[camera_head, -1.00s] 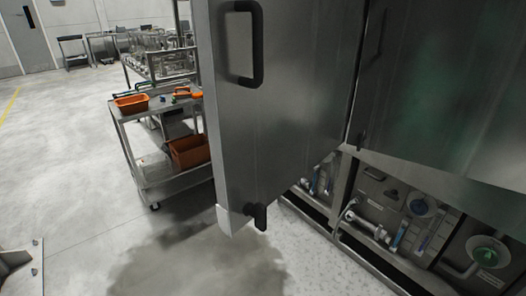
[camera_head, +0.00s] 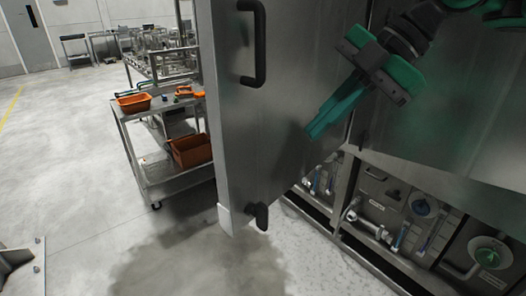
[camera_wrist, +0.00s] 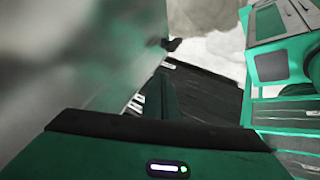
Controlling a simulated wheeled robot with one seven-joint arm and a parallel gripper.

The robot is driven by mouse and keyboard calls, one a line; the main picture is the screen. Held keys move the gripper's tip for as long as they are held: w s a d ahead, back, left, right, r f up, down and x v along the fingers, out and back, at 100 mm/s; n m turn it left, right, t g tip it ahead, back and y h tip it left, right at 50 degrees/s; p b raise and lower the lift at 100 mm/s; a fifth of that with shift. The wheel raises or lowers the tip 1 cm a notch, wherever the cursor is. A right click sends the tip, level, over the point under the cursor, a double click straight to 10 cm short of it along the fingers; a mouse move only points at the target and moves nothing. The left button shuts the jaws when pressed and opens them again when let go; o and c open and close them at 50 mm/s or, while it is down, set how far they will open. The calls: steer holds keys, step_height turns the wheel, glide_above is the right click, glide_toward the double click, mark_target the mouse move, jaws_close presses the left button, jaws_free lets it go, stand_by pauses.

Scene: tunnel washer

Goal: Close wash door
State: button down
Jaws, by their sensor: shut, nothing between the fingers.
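The wash door (camera_head: 270,120) is a tall grey steel panel standing open in the head view. Its black handle (camera_head: 260,45) is near the upper left edge, and a small black latch piece (camera_head: 258,215) is at the bottom. My gripper (camera_head: 312,130), green and black, reaches in from the upper right with its fingers together and empty. In the picture its tips overlap the right part of the door's face; I cannot tell whether they touch it. In the wrist view, the shut fingers (camera_wrist: 168,95) point forward beside a blurred grey surface at left.
The washer body (camera_head: 440,120) stands right of the door, with pipes and gauges in a lower bay (camera_head: 410,220). A steel cart (camera_head: 165,180) with orange bins stands behind the door at left. The floor at left is open, with a wet patch below the door.

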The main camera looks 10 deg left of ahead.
glide_toward(246, 172)
step_height(246, 172, down, 3)
steer(key=s+d, duration=0.1)
steer(key=s, duration=0.1)
steer(key=shift+n, duration=0.4)
steer(key=shift+w+a+f, duration=0.1)
steer(key=shift+w+a, duration=0.4)
steer(key=shift+a, duration=0.4)
steer(key=shift+w+a+f, duration=0.1)
steer(key=shift+w+a, duration=0.35)
steer(key=shift+a, duration=0.45)
